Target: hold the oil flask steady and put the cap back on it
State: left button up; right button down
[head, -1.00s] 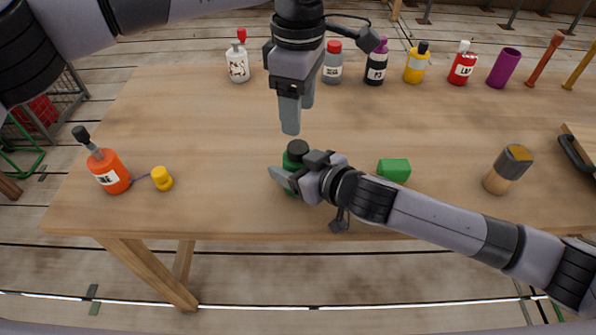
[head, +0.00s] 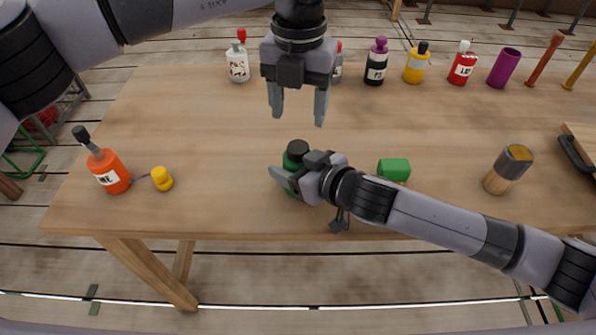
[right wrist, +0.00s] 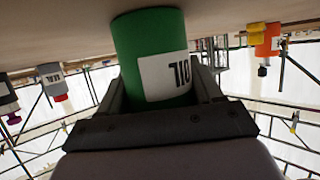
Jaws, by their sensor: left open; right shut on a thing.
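The green oil flask (head: 290,161) stands upright near the front middle of the table. A dark round piece (head: 297,148), which looks like the cap, sits at its top; I cannot tell how firmly it is seated. My right gripper (head: 284,181) is shut around the flask body from the front right. The right wrist view shows the flask (right wrist: 152,50) upside down between the fingers, with its white label partly visible. My left gripper (head: 297,120) is open and empty, pointing down above and behind the flask, clear of it.
A green block (head: 394,169) lies just behind my right arm. Several bottles line the back edge. The left middle table is clear.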

aim_at(298, 147)
pick_arm(q)
jog(key=n, duration=0.6)
jog(key=shift+n, duration=0.3)
jog(key=n, duration=0.5)
jog(key=shift+n, duration=0.4)
jog(key=shift+f, duration=0.1)
jog(key=shift+f, duration=3.9)
jog(key=c, duration=1.1)
jog(key=shift+m, duration=1.7)
